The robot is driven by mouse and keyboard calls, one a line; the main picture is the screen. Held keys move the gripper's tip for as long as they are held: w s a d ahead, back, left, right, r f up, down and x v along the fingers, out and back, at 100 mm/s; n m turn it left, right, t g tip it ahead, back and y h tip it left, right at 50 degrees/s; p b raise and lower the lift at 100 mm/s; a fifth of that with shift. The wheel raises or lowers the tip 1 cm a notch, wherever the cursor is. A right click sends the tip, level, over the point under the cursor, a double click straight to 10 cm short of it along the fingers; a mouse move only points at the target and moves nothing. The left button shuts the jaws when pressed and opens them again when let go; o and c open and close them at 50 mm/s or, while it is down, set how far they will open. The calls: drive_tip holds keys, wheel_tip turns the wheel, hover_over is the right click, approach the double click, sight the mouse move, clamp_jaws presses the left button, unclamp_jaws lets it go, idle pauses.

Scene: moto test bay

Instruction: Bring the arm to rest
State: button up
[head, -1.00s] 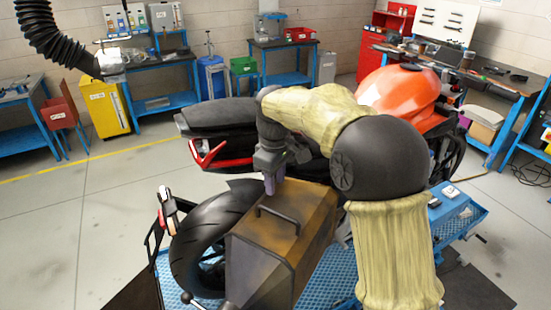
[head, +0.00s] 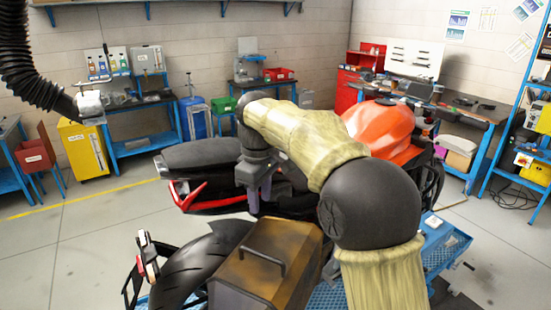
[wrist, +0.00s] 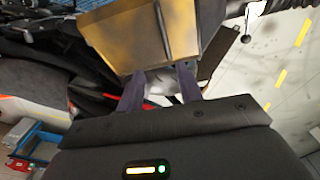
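My arm, in a tan sleeve, reaches across the head view from the lower right. My gripper (head: 256,208) points down just beyond the far edge of the brown and yellow case (head: 235,292). In the wrist view the two dark fingers (wrist: 160,84) stand apart with nothing gripped between them, so it is open. The case (wrist: 140,32) is close beyond the fingertips there; whether they touch is unclear. The case has a black handle (head: 265,255) on top.
The motorcycle, with an orange tank (head: 380,127) and black tail (head: 200,153), stands behind my arm. Its rear tyre (head: 185,270) is left of the case. A blue tray (head: 440,245) lies at right. Open floor is at left. A black hose (head: 25,60) hangs upper left.

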drive_tip(key=s+d+f+m+t, duration=0.1)
drive_tip(key=s+d+f+m, duration=0.5)
drive_tip(key=s+d+f, duration=0.3)
drive_tip(key=s+d+f+m+t+b, duration=0.1)
drive_tip(key=s+d+f+m, duration=0.6)
drive_tip(key=d, duration=0.8)
wheel_tip(320, 180, down, 3)
drive_tip(key=shift+s+f, duration=0.1)
drive_tip(key=shift+s, duration=1.1)
drive_tip(key=shift+d, duration=0.1)
